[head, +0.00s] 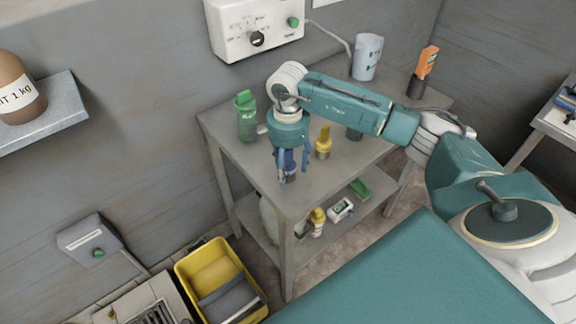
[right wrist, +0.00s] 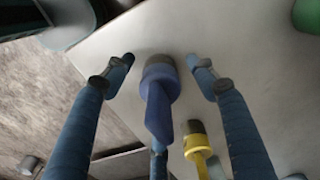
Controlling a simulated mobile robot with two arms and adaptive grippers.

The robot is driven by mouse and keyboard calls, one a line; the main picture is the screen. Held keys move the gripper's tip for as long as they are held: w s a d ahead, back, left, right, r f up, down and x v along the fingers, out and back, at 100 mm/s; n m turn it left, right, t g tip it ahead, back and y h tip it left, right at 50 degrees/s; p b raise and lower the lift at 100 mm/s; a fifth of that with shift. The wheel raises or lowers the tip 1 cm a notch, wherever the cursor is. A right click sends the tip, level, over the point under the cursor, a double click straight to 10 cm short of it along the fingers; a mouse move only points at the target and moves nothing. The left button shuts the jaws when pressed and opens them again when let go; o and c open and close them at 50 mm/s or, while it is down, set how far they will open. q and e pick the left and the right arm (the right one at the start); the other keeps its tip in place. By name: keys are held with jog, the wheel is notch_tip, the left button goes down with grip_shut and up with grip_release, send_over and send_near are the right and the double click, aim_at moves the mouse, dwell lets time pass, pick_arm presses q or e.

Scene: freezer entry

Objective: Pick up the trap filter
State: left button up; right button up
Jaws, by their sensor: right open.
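An upright item with a flat blue grip and a dark grey round base stands on the grey table (head: 335,175), near its front corner. I take this blue item (right wrist: 160,105) for the trap filter; no label shows. My right gripper (head: 291,170) is pointing down over it. In the right wrist view my right gripper (right wrist: 160,62) is open, with one finger on each side of the blue item and visible gaps. In the head view the fingers partly hide it. My left gripper is not in view.
A similar yellow item (head: 323,143) stands close by on the right. A green bottle-like item (head: 246,117) stands to the left. A pale cup (head: 367,57) and an orange item (head: 427,62) stand farther back. A yellow bin (head: 222,277) is on the floor.

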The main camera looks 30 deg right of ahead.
jog(key=c, duration=1.3)
jog(key=shift+o, duration=0.2)
jog(key=shift+r, duration=0.1)
